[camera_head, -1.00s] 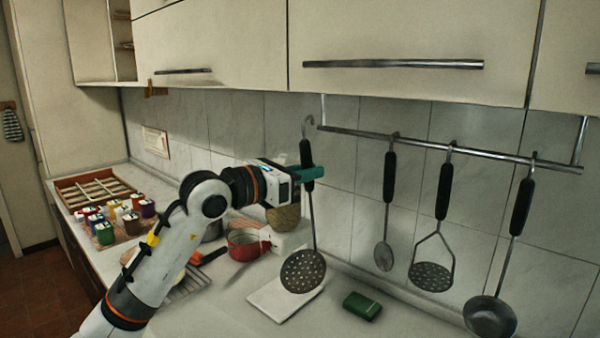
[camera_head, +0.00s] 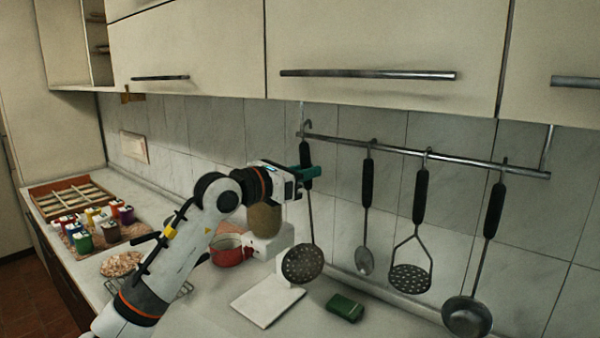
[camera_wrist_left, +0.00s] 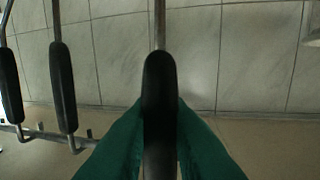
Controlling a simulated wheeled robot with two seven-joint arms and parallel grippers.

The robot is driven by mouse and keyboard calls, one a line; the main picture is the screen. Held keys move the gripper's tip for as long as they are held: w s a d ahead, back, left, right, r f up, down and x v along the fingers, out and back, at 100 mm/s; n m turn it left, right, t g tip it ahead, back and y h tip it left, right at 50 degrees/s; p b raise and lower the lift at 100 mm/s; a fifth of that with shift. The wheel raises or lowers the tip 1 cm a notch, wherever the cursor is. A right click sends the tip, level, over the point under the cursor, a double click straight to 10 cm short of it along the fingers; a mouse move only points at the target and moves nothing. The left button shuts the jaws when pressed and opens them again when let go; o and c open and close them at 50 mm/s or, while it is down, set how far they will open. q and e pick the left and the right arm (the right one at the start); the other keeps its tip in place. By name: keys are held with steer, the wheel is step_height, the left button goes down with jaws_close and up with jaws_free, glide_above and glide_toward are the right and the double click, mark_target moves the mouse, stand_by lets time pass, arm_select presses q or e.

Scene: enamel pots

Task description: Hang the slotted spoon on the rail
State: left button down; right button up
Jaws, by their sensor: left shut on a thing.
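The slotted spoon has a black handle and a round perforated bowl (camera_head: 302,264). It hangs upright, bowl down, in front of the tiled wall. My left gripper (camera_head: 308,173), with green fingers, is shut on its black handle, which also shows between the fingers in the left wrist view (camera_wrist_left: 159,85). The metal rail (camera_head: 450,156) runs along the wall under the cabinets. The spoon's hook overlaps the rail's left end in the head view; I cannot tell whether it touches the rail. The hook is hidden in the wrist view. My right gripper is not in view.
A spoon (camera_head: 366,215), a masher (camera_head: 411,277) and a ladle (camera_head: 468,318) hang along the rail to the right. Below are a green box (camera_head: 345,307), a white board (camera_head: 266,302) and a red pot (camera_head: 230,251). Cabinets are overhead.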

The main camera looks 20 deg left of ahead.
arm_select(q)
steer(key=w, duration=0.1)
steer(key=w+d+f, duration=0.1)
steer(key=w, duration=0.1)
steer(key=w+f, duration=0.1)
steer(key=shift+w+d+f+b, duration=0.1)
steer(key=shift+w+d+b, duration=0.05)
steer(key=shift+d+b, duration=0.25)
stand_by(0.5)
steer(key=c, duration=1.3)
jaws_free()
